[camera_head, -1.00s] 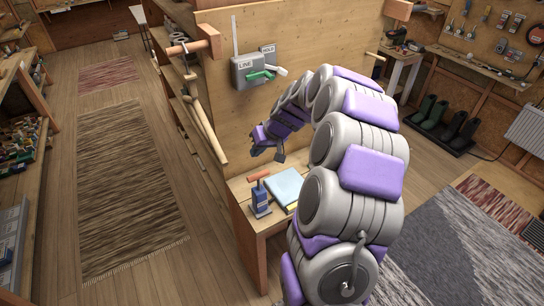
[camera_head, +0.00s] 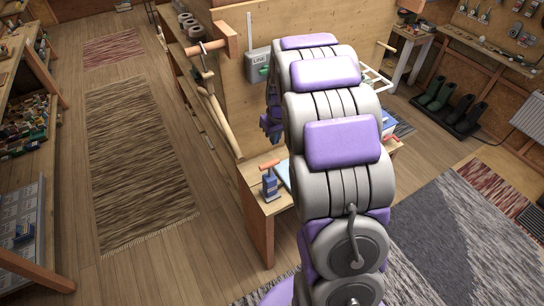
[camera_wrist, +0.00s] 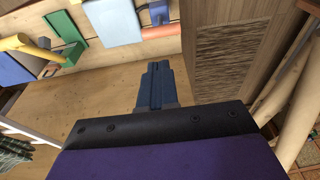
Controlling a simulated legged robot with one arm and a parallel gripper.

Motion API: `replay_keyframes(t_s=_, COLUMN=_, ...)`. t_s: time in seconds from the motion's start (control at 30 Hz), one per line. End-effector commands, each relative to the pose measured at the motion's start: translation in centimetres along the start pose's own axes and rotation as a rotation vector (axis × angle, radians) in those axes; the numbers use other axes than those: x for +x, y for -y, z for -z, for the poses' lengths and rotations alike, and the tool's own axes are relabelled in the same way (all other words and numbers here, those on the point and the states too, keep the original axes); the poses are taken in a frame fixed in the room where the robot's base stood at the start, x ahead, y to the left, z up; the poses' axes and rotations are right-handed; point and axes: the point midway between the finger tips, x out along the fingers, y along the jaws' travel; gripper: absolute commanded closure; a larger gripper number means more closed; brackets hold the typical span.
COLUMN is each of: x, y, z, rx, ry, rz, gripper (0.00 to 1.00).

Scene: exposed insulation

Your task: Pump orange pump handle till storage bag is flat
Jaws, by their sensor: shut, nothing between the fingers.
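The pump stands on the small wooden table, with a blue body (camera_head: 269,187) and an orange handle (camera_head: 269,164) on top. The light blue storage bag (camera_head: 283,172) lies beside it, mostly hidden by my arm, so I cannot tell how flat it is there. My gripper (camera_head: 271,128) is above and behind the pump, partly hidden by my arm, and apart from the handle. In the wrist view my gripper (camera_wrist: 154,86) is shut and empty. That view shows the bag (camera_wrist: 112,22) and the orange handle (camera_wrist: 160,31) near the top edge.
A wooden panel (camera_head: 257,28) rises behind the table (camera_head: 262,207), with a grey box (camera_head: 257,66) on it. A shelf with a protruding wooden bar (camera_head: 200,47) stands left of the table. Open floor with a long rug (camera_head: 135,150) lies further left.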

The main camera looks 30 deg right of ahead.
Motion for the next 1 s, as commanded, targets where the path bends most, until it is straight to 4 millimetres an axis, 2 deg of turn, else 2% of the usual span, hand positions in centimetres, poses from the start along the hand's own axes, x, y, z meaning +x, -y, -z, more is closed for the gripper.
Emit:
replay_keyframes(t_s=0.17, x=1.2, y=0.0, z=0.0, rx=0.0, ry=0.001, rz=0.001, gripper=1.0)
replay_keyframes(t_s=0.6, x=9.3, y=0.1, z=-0.1, rx=0.0, ry=0.005, rz=0.003, gripper=1.0)
replay_keyframes(t_s=0.8, x=12.3, y=0.1, z=-0.1, rx=0.0, ry=0.004, rz=0.002, gripper=1.0)
replay_keyframes(t_s=1.0, x=13.6, y=0.0, z=0.0, rx=0.0, ry=0.0, rz=0.001, gripper=1.0)
